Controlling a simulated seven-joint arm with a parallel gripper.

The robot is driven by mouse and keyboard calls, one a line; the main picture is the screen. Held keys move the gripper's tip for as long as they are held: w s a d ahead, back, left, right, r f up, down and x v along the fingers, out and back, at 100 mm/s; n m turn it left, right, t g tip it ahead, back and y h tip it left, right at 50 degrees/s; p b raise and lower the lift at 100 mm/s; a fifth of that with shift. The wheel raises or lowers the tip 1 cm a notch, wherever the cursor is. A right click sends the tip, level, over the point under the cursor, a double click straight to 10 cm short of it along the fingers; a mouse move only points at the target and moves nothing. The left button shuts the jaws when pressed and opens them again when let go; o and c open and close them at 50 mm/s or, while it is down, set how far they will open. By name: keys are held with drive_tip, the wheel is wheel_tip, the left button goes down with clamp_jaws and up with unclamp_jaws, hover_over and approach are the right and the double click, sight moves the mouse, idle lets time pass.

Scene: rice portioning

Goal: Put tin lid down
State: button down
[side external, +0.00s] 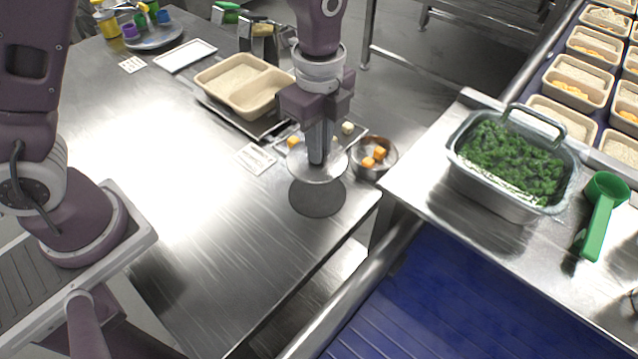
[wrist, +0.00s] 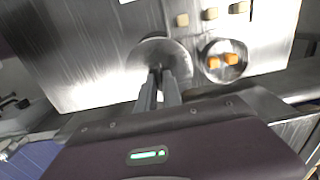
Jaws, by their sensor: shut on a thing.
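A round silvery tin lid (side external: 301,172) is in my gripper (side external: 316,160), which is shut on it from above. The lid looks level and hangs a little above the steel table (side external: 215,280). A dark round patch (side external: 317,200), a mat or a shadow, lies on the table just below it and toward the near edge. In the wrist view, the lid (wrist: 150,50) lies beyond the fingertips of my gripper (wrist: 159,75). The exact grip point is partly hidden by the fingers.
A steel bowl (side external: 386,171) with orange cubes stands close to the right of the lid. A tray with small cubes (side external: 347,128), a label card (side external: 256,158) and a beige two-part container (side external: 236,79) are behind. A pan of greens (side external: 500,204) stands farther right. The table's left part is clear.

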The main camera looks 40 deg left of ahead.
wheel_tip(320, 180, down, 8)
drive_tip(key=shift+r, duration=0.1)
drive_tip(key=shift+f, duration=0.3)
drive_tip(key=c, duration=1.5)
unclamp_jaws()
wheel_tip(320, 180, up, 13)
drive_tip(key=shift+f, duration=0.2)
drive_tip(key=s+a+r+n+t, duration=0.2)
drive_tip(key=s+a+r+n, duration=0.3)
drive_tip(key=r, duration=0.3)
drive_tip(key=s+a+r+n+t, duration=0.1)
drive_tip(key=s+a+r+n, duration=0.1)
drive_tip(key=s+n, duration=0.4)
drive_tip(key=s+a+r+n+t, duration=0.1)
drive_tip(key=s+a+n+t, duration=0.1)
drive_tip(key=s+a+n, duration=0.2)
drive_tip(key=s+n, duration=0.3)
drive_tip(key=s, duration=0.2)
drive_tip(key=shift+r+t, duration=0.3)
drive_tip(key=shift+r, duration=0.05)
